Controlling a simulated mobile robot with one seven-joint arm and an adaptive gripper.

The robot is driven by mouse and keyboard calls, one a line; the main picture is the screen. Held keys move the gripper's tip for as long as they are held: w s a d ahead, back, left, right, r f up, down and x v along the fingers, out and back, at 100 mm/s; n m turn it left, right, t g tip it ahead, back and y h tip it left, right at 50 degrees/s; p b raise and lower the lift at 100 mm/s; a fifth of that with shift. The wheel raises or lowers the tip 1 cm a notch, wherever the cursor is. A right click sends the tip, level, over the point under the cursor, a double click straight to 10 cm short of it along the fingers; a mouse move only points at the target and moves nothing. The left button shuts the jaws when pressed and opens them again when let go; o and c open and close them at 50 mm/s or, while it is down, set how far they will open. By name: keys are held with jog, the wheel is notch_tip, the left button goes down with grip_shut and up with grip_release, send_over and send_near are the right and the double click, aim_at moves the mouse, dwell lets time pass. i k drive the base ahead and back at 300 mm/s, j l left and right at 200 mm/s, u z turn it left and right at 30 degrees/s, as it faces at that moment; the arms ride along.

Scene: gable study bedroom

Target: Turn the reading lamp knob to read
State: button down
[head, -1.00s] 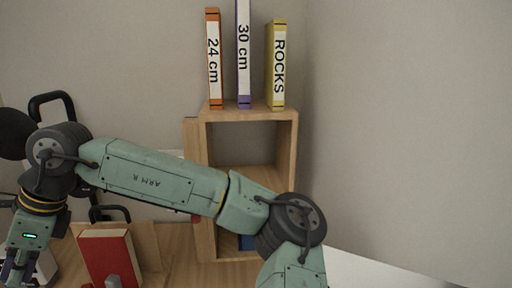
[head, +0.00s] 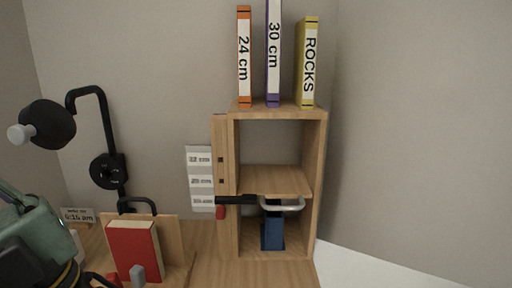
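The black reading lamp (head: 52,124) hangs on the left of the head view, on a bent black arm above a round black plate (head: 107,170) against the wall. A light grey end piece (head: 19,133) sticks out to the left of the lamp head. The plate has a small dark hub, but I cannot make out any marks or read its setting. Part of my green arm shows at the lower left corner, below the lamp and apart from it in the picture.
A red book (head: 134,250) stands in a wooden holder at the lower left. A wooden shelf unit (head: 232,190) bears several upright volumes (head: 244,60) and has a blue object (head: 272,231) inside. A label strip (head: 200,178) hangs left of it. A small clock-like sign (head: 77,214) stands near my arm.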

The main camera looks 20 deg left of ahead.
aim_at(105, 175)
jog(key=u, duration=1.35)
jog(key=k+j+u, duration=0.4)
jog(key=j, duration=0.25)
jog(key=j+u, duration=0.45)
jog(key=j, duration=0.25)
jog(key=i+l, duration=0.2)
jog(key=l, duration=0.15)
jog(key=i+l, duration=0.2)
jog(key=l, duration=0.15)
jog(key=i+l, duration=0.2)
jog(key=l, duration=0.2)
